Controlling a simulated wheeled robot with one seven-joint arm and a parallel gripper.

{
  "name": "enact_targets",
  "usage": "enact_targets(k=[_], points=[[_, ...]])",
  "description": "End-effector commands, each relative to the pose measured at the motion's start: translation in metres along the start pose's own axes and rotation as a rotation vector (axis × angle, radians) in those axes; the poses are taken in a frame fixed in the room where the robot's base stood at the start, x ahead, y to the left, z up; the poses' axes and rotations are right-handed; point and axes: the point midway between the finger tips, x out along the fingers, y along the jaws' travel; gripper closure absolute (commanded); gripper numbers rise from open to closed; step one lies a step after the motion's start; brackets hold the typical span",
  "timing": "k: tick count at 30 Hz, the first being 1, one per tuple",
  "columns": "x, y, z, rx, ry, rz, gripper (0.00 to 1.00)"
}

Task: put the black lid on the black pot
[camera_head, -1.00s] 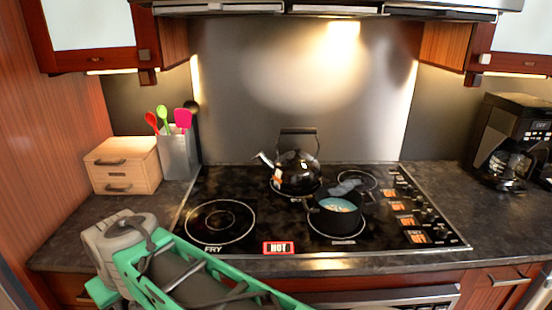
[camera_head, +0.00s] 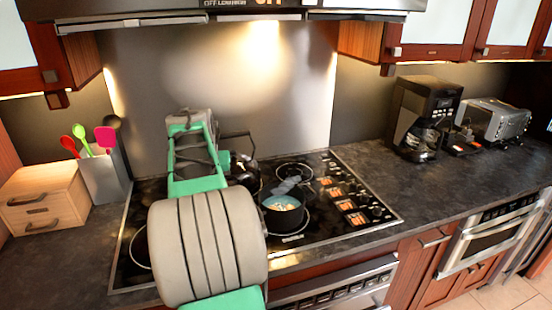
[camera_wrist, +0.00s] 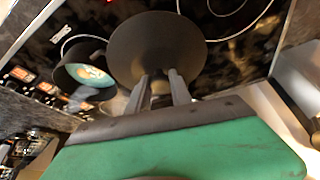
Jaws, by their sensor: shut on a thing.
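The black pot (camera_head: 283,212) stands on a front burner of the cooktop, open, with pale food in bluish liquid and steam above it. It also shows in the wrist view (camera_wrist: 86,76), at the left. In the wrist view my gripper (camera_wrist: 158,84) is shut on the black lid (camera_wrist: 155,42), a flat dark disc. The lid is held above the cooktop, beside the pot, and its edge comes close to the pot's rim in that view. In the head view my arm hides the gripper and the lid.
A black kettle (camera_head: 245,170) stands at the back of the cooktop (camera_head: 330,215), partly behind my arm. A wooden drawer box (camera_head: 42,198) and a utensil holder (camera_head: 104,178) stand at the left. A coffee maker (camera_head: 425,115) and toaster oven (camera_head: 495,118) stand at the right.

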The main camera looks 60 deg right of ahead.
Motion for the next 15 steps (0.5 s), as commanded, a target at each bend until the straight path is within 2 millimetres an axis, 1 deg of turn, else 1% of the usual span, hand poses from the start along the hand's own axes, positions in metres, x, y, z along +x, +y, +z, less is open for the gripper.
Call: enact_targets(k=[1, 2, 3, 5, 6, 7, 9, 12, 15], points=[[0.001, 0.033, -0.019, 0.075, -0.003, 0.033, 1.0], [0.003, 0.051, -0.027, 0.115, -0.004, 0.05, 1.0], [0.005, 0.075, -0.037, 0.168, -0.004, 0.072, 1.0], [0.008, 0.109, -0.049, 0.24, -0.004, 0.102, 1.0], [0.009, 0.129, -0.055, 0.283, -0.005, 0.12, 1.0], [0.01, 0.143, -0.058, 0.311, -0.006, 0.132, 1.0], [0.012, 0.168, -0.063, 0.363, -0.006, 0.152, 1.0], [0.014, 0.191, -0.067, 0.41, -0.006, 0.171, 1.0], [0.014, 0.198, -0.068, 0.425, -0.004, 0.177, 1.0]])
